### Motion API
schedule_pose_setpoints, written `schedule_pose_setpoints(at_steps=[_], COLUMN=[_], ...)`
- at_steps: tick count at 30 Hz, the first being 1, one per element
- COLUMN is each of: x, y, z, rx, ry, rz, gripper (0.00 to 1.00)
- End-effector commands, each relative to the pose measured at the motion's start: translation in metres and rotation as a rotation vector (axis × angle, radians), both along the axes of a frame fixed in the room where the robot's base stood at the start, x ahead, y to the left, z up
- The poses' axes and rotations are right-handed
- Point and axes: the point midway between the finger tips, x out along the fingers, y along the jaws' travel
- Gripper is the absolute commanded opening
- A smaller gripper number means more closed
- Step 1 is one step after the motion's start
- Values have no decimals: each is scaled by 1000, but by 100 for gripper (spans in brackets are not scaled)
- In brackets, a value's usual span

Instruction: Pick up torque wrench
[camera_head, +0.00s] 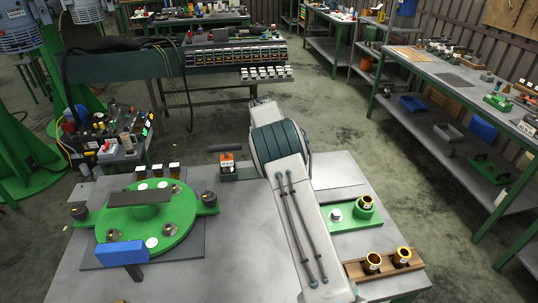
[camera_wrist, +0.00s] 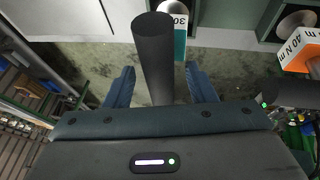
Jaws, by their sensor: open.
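A torque wrench with a dark cylindrical handle (camera_wrist: 155,50) and a teal block marked 30 (camera_wrist: 180,42) is in the middle of the wrist view. My gripper (camera_wrist: 161,86) is open, with one blue finger on each side of the handle. Gaps show between handle and fingers; whether the handle lies fully between them in depth, I cannot tell. A second wrench with an orange block marked 40 N m (camera_wrist: 303,50) is at the right. In the head view this orange block (camera_head: 227,160) stands left of my arm; my arm hides my gripper and the teal wrench.
A green round fixture (camera_head: 180,222) with a blue block (camera_head: 121,253) is on the left of the table (camera_head: 240,260). A green holder (camera_head: 350,222) and a wooden rack (camera_head: 356,268) with brass-coloured cups are on the right. The table's front middle is partly free.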

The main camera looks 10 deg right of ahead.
Motion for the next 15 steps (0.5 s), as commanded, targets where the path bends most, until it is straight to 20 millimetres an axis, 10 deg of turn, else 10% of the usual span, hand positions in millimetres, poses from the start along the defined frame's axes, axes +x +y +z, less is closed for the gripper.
schedule_pose_setpoints(at_steps=[8, 15], x=[1, 1], y=[-1, -1], z=[-4, -4], rx=[0, 0], ry=[0, 0], rz=[0, 0], gripper=[50, 0])
